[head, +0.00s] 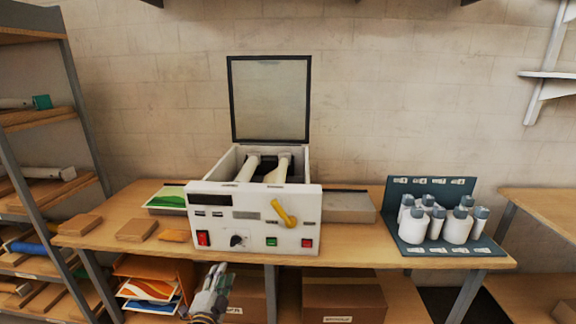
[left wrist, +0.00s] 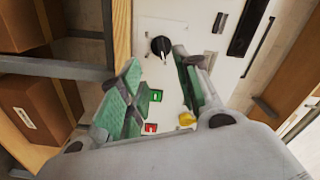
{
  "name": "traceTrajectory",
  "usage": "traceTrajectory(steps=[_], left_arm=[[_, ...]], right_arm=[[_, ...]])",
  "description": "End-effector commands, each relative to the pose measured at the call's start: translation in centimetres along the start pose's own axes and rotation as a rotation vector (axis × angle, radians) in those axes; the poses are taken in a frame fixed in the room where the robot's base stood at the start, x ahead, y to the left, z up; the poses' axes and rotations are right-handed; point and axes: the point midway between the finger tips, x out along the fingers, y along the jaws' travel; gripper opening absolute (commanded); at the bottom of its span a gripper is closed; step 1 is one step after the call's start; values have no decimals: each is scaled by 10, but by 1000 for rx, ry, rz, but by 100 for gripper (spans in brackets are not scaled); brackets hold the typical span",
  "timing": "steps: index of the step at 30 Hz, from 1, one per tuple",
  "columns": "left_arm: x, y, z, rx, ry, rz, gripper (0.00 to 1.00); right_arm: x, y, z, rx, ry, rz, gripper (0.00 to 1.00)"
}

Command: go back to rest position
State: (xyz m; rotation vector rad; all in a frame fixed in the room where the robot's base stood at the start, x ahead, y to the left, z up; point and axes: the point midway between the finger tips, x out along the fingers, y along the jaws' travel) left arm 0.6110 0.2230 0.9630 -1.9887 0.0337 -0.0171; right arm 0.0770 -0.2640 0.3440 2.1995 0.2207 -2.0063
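The roll laminator (head: 254,217) stands on the wooden table with its lid (head: 269,100) raised and two pale rollers (head: 248,168) showing inside. Its front panel has a red switch, a dark knob (head: 238,240), a yellow lever (head: 284,213), a green button (head: 271,241) and a red button. My left gripper (head: 216,275) is below and in front of the panel, apart from it. In the left wrist view its green-padded fingers (left wrist: 160,85) are spread with nothing between them, and the knob and buttons show beyond. My right gripper is not in view.
A rack of white bottles (head: 436,218) stands on the table's right. Wooden blocks (head: 136,230) lie on the left. A shelf unit (head: 55,130) stands at far left. Cardboard boxes (head: 343,297) and a tray of colored sheets (head: 152,285) are below the tabletop.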

Motion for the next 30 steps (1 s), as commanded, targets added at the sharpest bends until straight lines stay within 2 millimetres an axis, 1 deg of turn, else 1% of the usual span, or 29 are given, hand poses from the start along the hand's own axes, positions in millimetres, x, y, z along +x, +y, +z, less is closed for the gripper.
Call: traceTrajectory(steps=[3, 5, 11, 14, 20, 21, 26, 30], left_arm=[[0, 2, 1, -82, -3, 7, 33], [0, 10, 5, -136, -12, 23, 33], [-2, 58, 29, -273, -65, 105, 33], [-5, 88, 43, -332, -100, 151, 33], [-22, 163, 79, -460, -197, 263, 33], [-28, 178, 86, -484, -220, 286, 33], [-53, 240, 115, -573, -314, 374, 33], [-82, 292, 140, -640, -403, 445, 33]], right_arm=[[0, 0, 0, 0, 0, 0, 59], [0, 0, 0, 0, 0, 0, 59], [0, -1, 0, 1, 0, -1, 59], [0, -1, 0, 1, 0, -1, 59], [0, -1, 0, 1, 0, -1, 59], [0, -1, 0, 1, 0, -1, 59], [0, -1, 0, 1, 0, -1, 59], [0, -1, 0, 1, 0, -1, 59]])
